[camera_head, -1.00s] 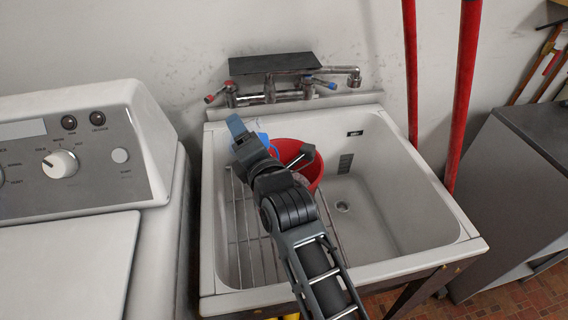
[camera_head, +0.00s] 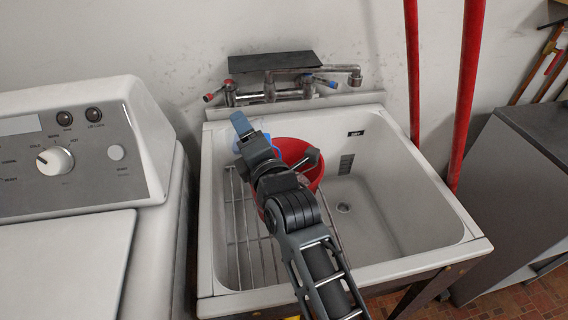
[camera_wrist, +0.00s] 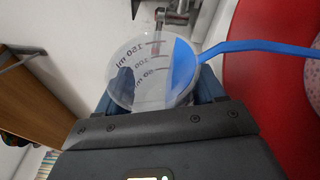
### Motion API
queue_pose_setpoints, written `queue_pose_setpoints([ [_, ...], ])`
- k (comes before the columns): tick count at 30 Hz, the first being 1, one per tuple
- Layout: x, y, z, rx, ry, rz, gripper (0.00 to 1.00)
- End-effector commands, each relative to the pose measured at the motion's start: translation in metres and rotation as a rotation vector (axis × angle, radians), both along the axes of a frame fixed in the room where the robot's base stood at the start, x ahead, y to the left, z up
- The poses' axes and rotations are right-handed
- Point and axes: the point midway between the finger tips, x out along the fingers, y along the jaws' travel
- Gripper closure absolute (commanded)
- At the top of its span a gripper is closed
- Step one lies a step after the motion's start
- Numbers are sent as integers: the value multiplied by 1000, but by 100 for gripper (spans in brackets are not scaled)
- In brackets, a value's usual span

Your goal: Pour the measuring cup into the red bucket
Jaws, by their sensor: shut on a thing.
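The clear measuring cup (camera_wrist: 150,72) with ml markings fills the middle of the wrist view, its blue handle reaching right. A blue wedge shows in the cup; I cannot tell whether it is liquid. My gripper (camera_wrist: 152,92) is shut on the cup, with blue fingers on both sides. In the head view my gripper (camera_head: 243,132) is over the back left of the tub, and a bit of the cup's blue (camera_head: 268,139) shows beside it. The red bucket (camera_head: 312,178) stands in the tub just right of the gripper, partly hidden by my arm. Its red wall (camera_wrist: 260,85) fills the wrist view's right side.
The white tub (camera_head: 415,195) holds a wire rack (camera_head: 242,235) on the left; its right side is free. A faucet (camera_head: 300,87) sits on the wall behind. Red poles (camera_head: 465,100) stand at the right. A washing machine (camera_head: 70,220) is at the left.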

Motion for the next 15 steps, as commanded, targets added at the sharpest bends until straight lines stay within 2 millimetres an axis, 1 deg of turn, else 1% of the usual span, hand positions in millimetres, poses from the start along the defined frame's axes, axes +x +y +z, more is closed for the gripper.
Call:
queue_pose_setpoints([
  [15,1,-7,2,57,5,-1,66],
])
